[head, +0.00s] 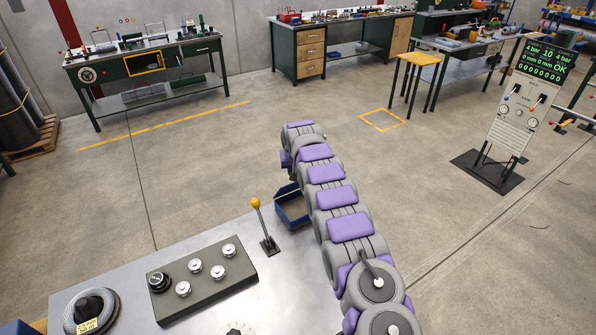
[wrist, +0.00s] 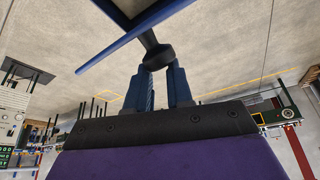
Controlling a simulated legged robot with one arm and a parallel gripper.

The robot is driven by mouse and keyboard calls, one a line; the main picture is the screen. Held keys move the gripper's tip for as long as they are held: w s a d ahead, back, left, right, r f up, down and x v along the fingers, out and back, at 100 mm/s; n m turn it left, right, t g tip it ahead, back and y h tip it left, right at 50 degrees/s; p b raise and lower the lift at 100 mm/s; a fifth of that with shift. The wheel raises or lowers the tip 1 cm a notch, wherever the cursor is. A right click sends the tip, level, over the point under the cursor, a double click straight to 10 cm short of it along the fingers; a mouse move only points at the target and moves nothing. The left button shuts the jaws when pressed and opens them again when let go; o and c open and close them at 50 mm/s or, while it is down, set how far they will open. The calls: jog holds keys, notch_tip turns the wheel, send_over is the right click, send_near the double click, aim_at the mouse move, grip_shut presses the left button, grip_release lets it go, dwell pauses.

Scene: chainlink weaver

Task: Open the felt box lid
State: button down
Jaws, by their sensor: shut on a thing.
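A dark blue box (head: 293,222) shows in the head view beside the front edge of the metal bench, partly hidden behind my arm. Its greyish inside is partly visible. In the wrist view, a blue-edged panel (wrist: 118,52), which looks like the felt box lid, crosses the top at a slant. A black round knob (wrist: 159,56) on a short stem joins it. My gripper (wrist: 160,70) has its two blue fingers closed on this knob. In the head view my arm hides the gripper. I cannot tell exactly how far the lid is tilted.
The metal bench (head: 225,225) holds a yellow-knobbed lever (head: 261,225) close to the box and a grey control panel (head: 202,280) with several knobs. Workbenches (head: 145,65) line the far wall. A display stand (head: 510,115) is at right. The floor between is clear.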

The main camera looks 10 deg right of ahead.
jog(key=shift+w+a+f, duration=0.25)
jog(key=shift+w+a, duration=0.05)
jog(key=shift+a, duration=0.4)
jog(key=c, duration=1.7)
grip_release()
jog(key=shift+w+a+f, duration=0.1)
jog(key=shift+a+f, duration=0.15)
jog(key=shift+f, duration=0.05)
jog(key=shift+o, duration=1.4)
jog(key=shift+s+a+r, duration=0.2)
jog(key=shift+s+r, duration=0.1)
jog(key=shift+r, duration=0.1)
jog(key=shift+o, duration=0.7)
jog(key=o, duration=0.3)
jog(key=shift+w+d+f, duration=0.1)
jog(key=shift+d+f, duration=0.05)
jog(key=shift+d, duration=0.2)
jog(key=shift+o, duration=1)
jog(key=shift+d, duration=0.45)
jog(key=v, duration=1.7)
jog(key=shift+r, duration=0.3)
